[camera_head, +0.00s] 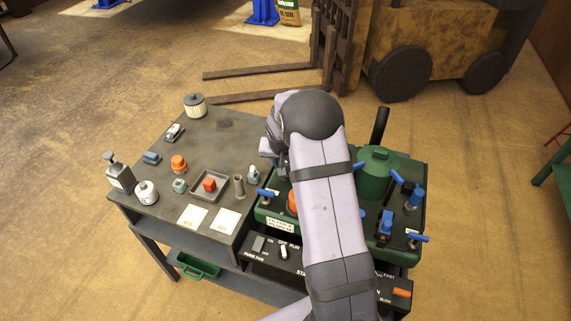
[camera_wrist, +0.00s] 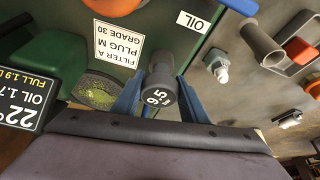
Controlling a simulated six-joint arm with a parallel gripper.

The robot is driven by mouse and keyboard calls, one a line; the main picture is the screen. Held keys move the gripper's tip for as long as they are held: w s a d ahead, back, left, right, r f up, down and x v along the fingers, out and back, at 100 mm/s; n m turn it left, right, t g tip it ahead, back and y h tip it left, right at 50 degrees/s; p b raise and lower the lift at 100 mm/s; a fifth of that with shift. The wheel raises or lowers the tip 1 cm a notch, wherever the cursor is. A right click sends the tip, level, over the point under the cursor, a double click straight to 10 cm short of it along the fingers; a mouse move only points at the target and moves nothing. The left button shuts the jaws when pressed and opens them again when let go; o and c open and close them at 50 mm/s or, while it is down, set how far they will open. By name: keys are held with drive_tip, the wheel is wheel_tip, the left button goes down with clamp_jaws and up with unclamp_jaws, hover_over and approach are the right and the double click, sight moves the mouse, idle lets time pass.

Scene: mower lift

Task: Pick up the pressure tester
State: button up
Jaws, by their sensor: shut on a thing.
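In the wrist view, my gripper (camera_wrist: 159,96) has its two blue fingers shut on a grey cylindrical tool with a dark round face marked 9.5, which I take as the pressure tester (camera_wrist: 160,72). The tool stands between the fingers, beside the green machine top and its filter and plug label. I cannot tell whether its far end touches anything. In the head view my arm hides the fingers and the tool.
The grey bench (camera_head: 216,133) at left holds a tray (camera_head: 222,190) with a red block, a white-topped filter (camera_head: 195,105), a spray bottle (camera_head: 119,174) and several small parts. The green machine (camera_head: 273,216) carries a green canister (camera_head: 377,172) and blue-handled valves. A forklift (camera_head: 425,35) stands behind.

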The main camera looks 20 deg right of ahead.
wheel_tip(320, 180, up, 10)
drive_tip(key=b, duration=0.2)
drive_tip(key=shift+f+b, duration=0.1)
drive_tip(key=shift+b, duration=0.2)
drive_tip(key=shift+w+a, duration=0.1)
drive_tip(key=shift+w, duration=0.05)
drive_tip(key=w+a+f+n+y+p, duration=0.1)
drive_tip(key=w+a+n, duration=0.3)
drive_tip(key=a, duration=0.7)
drive_tip(key=w+a+f+n+y+p, duration=0.2)
drive_tip(key=w+a+f+n, duration=0.1)
drive_tip(key=a, duration=0.8)
drive_tip(key=w+a+f+n+y+p, duration=0.1)
drive_tip(key=w+a+n, duration=0.4)
drive_tip(key=a, duration=0.7)
drive_tip(key=shift+w+f+p, duration=0.45)
drive_tip(key=shift+w+p, duration=0.05)
drive_tip(key=shift+w, duration=0.45)
drive_tip(key=shift+d+f, duration=0.1)
drive_tip(key=shift+f, duration=0.05)
